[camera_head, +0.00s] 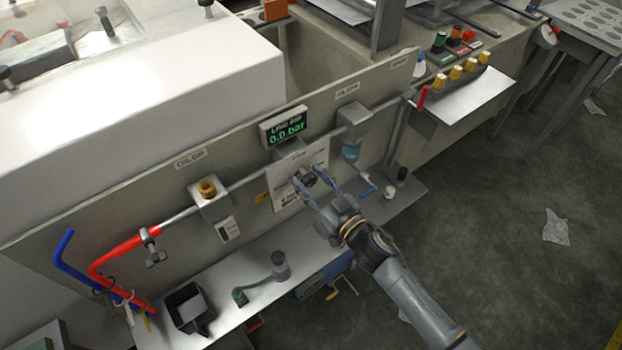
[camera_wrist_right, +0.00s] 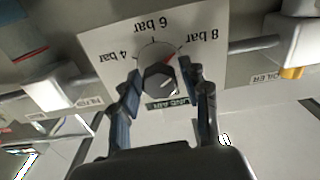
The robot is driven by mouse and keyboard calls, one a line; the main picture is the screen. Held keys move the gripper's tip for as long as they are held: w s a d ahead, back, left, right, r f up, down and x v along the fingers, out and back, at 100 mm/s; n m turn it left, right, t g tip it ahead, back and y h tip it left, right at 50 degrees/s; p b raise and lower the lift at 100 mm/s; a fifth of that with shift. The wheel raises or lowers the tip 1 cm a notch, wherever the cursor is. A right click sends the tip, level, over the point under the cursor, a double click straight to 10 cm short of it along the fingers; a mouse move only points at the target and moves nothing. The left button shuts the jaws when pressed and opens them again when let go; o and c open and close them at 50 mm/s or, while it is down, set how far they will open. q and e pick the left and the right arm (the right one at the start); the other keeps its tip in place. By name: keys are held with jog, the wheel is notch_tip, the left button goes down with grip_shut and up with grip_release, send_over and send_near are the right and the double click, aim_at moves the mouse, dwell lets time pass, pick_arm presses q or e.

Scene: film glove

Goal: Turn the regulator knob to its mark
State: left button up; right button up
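The dark regulator knob (camera_head: 309,181) sits on a white dial plate (camera_head: 288,196) on the upright panel. In the right wrist view the knob (camera_wrist_right: 159,82) is faceted, and the plate (camera_wrist_right: 108,43) reads 4, 6 and 8 bar, with a small red mark (camera_wrist_right: 169,58) between 6 and 8. A display (camera_head: 285,130) above the knob reads 0.0 bar. My right gripper (camera_wrist_right: 161,78) has its fingers apart on either side of the knob. A gap shows at the right finger; contact at the left is unclear. My left gripper is not in view.
A pipe runs along the panel with a brass-topped fitting (camera_head: 208,188) at left and a blue-bowled unit (camera_head: 351,150) at right. A metal shelf (camera_head: 240,308) below holds a black bin (camera_head: 188,308) and small parts. Red and blue tubes (camera_head: 123,251) stand at far left.

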jog(key=c, duration=0.7)
jog(key=shift+n, duration=0.4)
jog(key=n, duration=0.4)
jog(key=shift+n+b, duration=0.3)
jog(key=shift+n, duration=0.1)
jog(key=n+b, duration=0.1)
jog(key=n, duration=0.5)
jog(key=o, duration=1.2)
